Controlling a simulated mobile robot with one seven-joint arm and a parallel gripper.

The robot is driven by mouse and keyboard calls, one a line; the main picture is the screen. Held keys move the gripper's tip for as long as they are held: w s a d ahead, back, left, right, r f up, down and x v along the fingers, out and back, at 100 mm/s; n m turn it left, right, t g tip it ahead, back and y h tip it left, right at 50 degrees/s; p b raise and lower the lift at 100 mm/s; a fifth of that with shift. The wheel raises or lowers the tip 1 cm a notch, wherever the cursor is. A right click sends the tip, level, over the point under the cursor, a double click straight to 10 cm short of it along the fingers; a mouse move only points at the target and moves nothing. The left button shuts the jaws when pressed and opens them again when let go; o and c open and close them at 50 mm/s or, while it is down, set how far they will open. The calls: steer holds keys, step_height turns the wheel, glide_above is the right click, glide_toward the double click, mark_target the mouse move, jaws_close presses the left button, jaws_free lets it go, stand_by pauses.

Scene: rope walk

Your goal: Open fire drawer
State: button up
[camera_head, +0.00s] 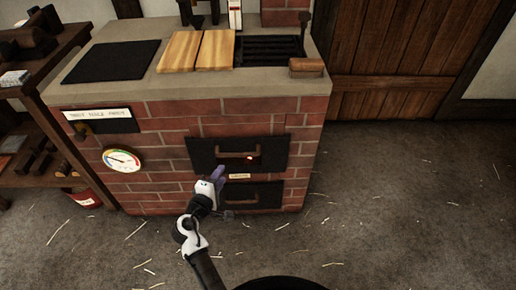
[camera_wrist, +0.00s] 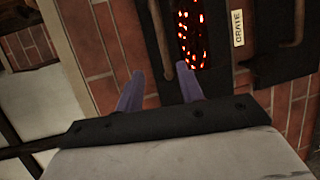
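The brick stove (camera_head: 165,160) has an upper black front (camera_head: 205,152) with a horizontal brown handle (camera_head: 237,154) and a red glow just below it. A lower black front (camera_head: 262,195) sits beneath. In the wrist view, turned sideways, the upper handle (camera_wrist: 157,35) runs beside a slotted panel with glowing embers (camera_wrist: 190,35). A plate reading GRATE (camera_wrist: 239,22) lies between the two fronts. My gripper (camera_wrist: 158,72) is open with two purple fingers. The handle's near end appears between the fingertips; I cannot tell whether they touch. In the head view my gripper (camera_head: 219,175) is at the upper front's lower left.
On the stove top are a dark plate (camera_head: 105,61), wooden boards (camera_head: 197,50) and a black grill (camera_head: 270,50). A gauge (camera_head: 122,160) is on the brick front. A shelf (camera_head: 40,90) stands left. The floor at right is open, with scattered straw.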

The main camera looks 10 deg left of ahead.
mark_target(238, 156)
steer(key=x, duration=0.9)
steer(key=d+x, duration=0.1)
steer(key=x, duration=0.4)
steer(key=shift+s+f+p, duration=0.15)
steer(key=shift+f+p, duration=0.1)
steer(key=shift+p, duration=0.1)
jaws_close()
